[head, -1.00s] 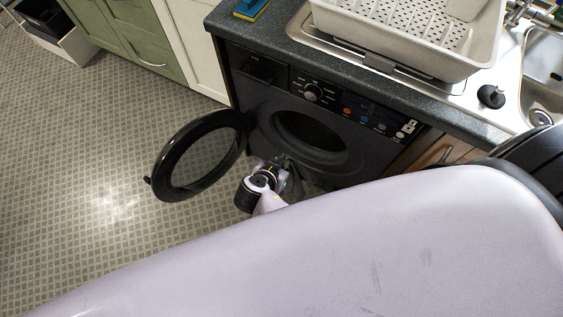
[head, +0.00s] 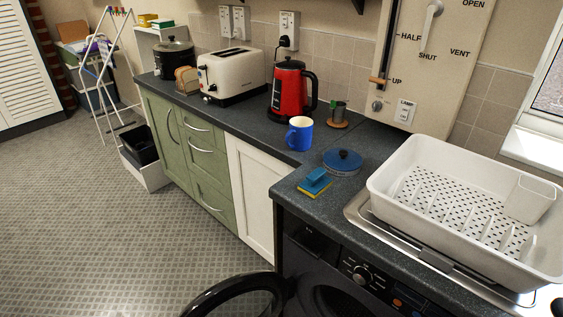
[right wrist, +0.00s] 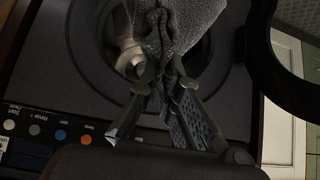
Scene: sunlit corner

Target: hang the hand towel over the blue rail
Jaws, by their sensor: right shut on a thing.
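In the right wrist view a dark grey cloth, the hand towel (right wrist: 185,28), is bunched between the fingers of my right gripper (right wrist: 163,86). The gripper is shut on it in front of the round opening of the washing machine. Part of the towel spreads across that opening. A white folding airer (head: 103,72) stands far off at the upper left of the head view. Small coloured parts show along its top, but I cannot make out which is the blue rail. Neither gripper shows in the head view.
The open black washer door (head: 238,292) juts out at the bottom of the head view. The counter holds a blue mug (head: 300,134), red kettle (head: 288,90), toaster (head: 232,75) and white dish rack (head: 405,205). The tiled floor at left is clear up to a white bin drawer (head: 146,172).

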